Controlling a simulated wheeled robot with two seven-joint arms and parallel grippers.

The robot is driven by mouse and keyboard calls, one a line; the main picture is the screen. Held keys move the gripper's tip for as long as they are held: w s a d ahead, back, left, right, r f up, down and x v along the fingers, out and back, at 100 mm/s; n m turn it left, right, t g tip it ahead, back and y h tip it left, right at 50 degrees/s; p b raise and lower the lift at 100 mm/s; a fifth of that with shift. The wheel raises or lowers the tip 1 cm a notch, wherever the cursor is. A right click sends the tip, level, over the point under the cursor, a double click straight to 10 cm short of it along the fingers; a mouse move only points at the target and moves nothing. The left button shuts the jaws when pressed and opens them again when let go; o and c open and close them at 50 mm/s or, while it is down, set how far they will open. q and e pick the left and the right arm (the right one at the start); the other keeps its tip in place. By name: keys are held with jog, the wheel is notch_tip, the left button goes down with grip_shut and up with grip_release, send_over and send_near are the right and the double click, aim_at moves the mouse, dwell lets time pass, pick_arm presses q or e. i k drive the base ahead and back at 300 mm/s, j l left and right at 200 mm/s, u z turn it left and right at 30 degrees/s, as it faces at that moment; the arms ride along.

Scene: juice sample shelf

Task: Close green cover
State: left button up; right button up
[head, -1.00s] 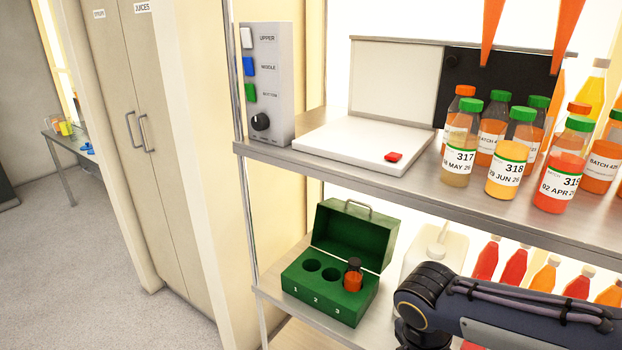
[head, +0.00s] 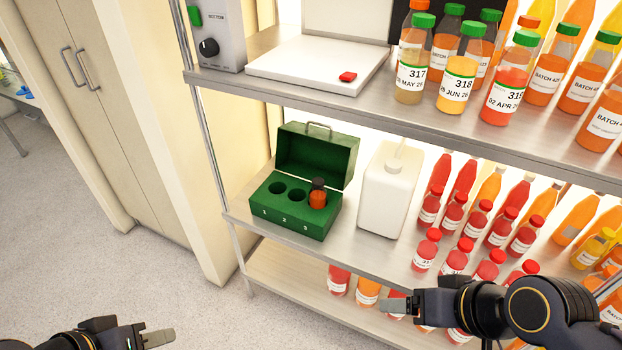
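The green box (head: 290,222) stands on the middle shelf, its front marked 1, 2, 3. Its green cover (head: 315,155) is open, standing up at the back with a metal handle on top. My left gripper (head: 158,338) is at the bottom left, over the floor, well apart from the box. My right gripper (head: 392,305) is below and right of the box, in front of the lower shelf. The gap between the fingers does not show on either gripper.
A white jug (head: 388,190) stands just right of the box, with several red and orange bottles (head: 465,215) beyond. The upper shelf (head: 400,115) overhangs, carrying a white device (head: 320,65) and juice bottles. A metal post (head: 208,150) stands at the left.

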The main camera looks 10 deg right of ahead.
aim_at(306, 150)
jog(key=i+j, duration=0.2)
jog(key=j, duration=0.15)
jog(key=i+j, duration=0.2)
jog(key=j, duration=0.2)
jog(key=i+j, duration=0.2)
jog(key=j, duration=0.15)
jog(key=i+j+z, duration=0.1)
jog(key=j, duration=0.3)
jog(key=i, duration=0.1)
